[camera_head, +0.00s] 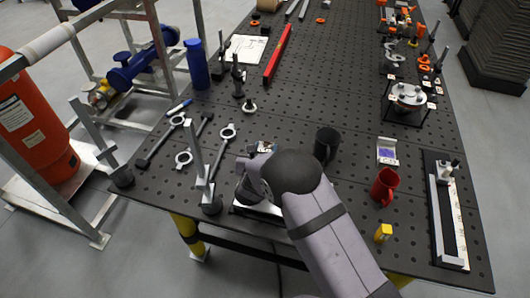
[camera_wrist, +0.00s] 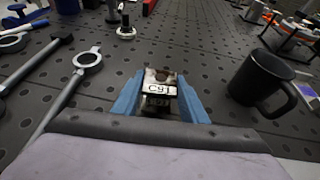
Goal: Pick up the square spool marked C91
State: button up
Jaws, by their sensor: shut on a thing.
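The square spool marked C91 (camera_wrist: 159,90) is a small metal-coloured block with a white label reading C91, seen in the wrist view. My gripper (camera_wrist: 158,98) has its two blue fingers on either side of the spool and is shut on it. In the head view my gripper (camera_head: 262,147) is near the front of the perforated table, mostly hidden behind my arm, and only a small part of the spool's area shows there. I cannot tell whether the spool touches the table.
A black mug (camera_wrist: 263,80) stands close to the right of my gripper. Ring-ended tools (camera_wrist: 88,62) lie to the left.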

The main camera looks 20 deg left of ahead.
aim_at(265, 149)
jog(key=shift+r+b, duration=1.35)
jog(key=shift+r, duration=3)
